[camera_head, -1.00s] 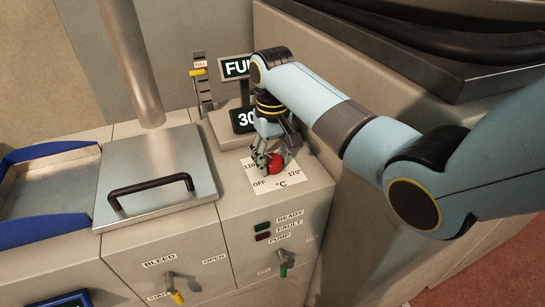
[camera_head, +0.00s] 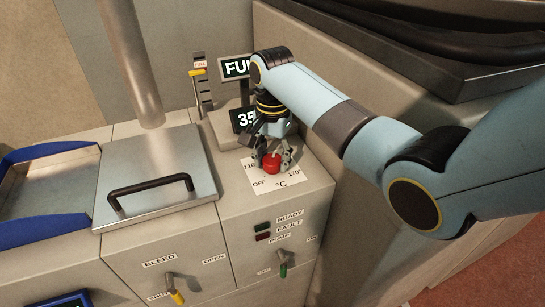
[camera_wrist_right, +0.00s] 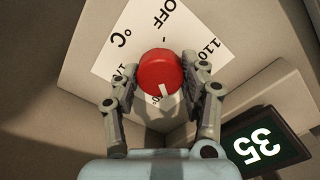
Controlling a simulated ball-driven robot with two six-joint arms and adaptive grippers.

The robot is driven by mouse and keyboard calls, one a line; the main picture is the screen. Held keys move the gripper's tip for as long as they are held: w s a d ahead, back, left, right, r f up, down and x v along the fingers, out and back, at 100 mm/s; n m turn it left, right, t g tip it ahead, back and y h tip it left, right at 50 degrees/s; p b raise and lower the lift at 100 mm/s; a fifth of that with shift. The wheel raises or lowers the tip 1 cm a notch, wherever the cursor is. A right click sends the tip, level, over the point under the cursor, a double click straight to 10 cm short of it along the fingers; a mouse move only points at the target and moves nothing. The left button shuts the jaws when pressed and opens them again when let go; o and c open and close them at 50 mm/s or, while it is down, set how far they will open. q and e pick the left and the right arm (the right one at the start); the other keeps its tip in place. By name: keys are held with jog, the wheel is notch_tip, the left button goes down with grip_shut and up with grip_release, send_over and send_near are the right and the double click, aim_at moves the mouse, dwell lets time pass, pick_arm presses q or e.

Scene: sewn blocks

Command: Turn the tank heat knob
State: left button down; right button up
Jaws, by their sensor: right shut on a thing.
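The tank heat knob (camera_head: 272,163) is a round red knob on a white dial plate (camera_head: 283,186) marked OFF, 110, 170° and °C. In the right wrist view the red knob (camera_wrist_right: 161,73) sits between both fingers, with a white pointer mark near its lower edge. My right gripper (camera_head: 272,158) reaches down over the knob and is shut on it, one finger on each side. It also shows in the right wrist view (camera_wrist_right: 160,82). A small display (camera_head: 245,119) behind the gripper begins with 35; the wrist view display (camera_wrist_right: 262,147) reads 35. My left gripper is not in view.
A steel lid (camera_head: 155,170) with a black handle (camera_head: 150,190) lies left of the dial. A blue-edged tray (camera_head: 45,190) is farther left. BLEED and PUMP levers are on the front panel.

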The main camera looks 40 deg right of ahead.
aim_at(273, 159)
jog(key=m, duration=0.4)
jog(key=shift+m, duration=0.4)
dwell(0.4)
jog(key=o, duration=1.2)
notch_tip(273, 159, up, 12)
jog(key=shift+f, duration=0.1)
